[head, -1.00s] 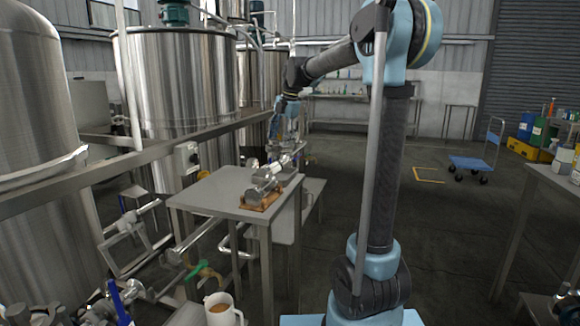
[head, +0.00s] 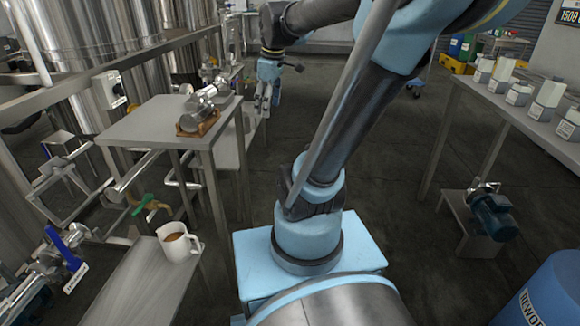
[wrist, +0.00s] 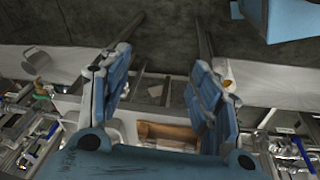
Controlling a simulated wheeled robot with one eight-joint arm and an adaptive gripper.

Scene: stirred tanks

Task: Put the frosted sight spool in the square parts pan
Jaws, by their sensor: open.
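My gripper (head: 262,104) hangs beyond the right edge of the grey table in the head view. In the wrist view my gripper (wrist: 162,75) has its two blue fingers wide apart, with nothing held between them. I cannot make out a frosted sight spool for certain. A shiny metal cylindrical fitting (head: 200,103) lies on a brown wooden cradle (head: 186,131) on the grey table, to the left of my gripper. A brown, box-like thing (wrist: 168,132) shows below the finger gap in the wrist view. I cannot tell whether the square parts pan is in view.
The grey table (head: 150,120) has bare top around the cradle. A white mug (head: 179,243) with brown liquid stands on a lower bench (head: 130,290). Steel pipes and valves crowd the left. White boxes (head: 518,92) stand on a bench at right. Dark floor lies open between.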

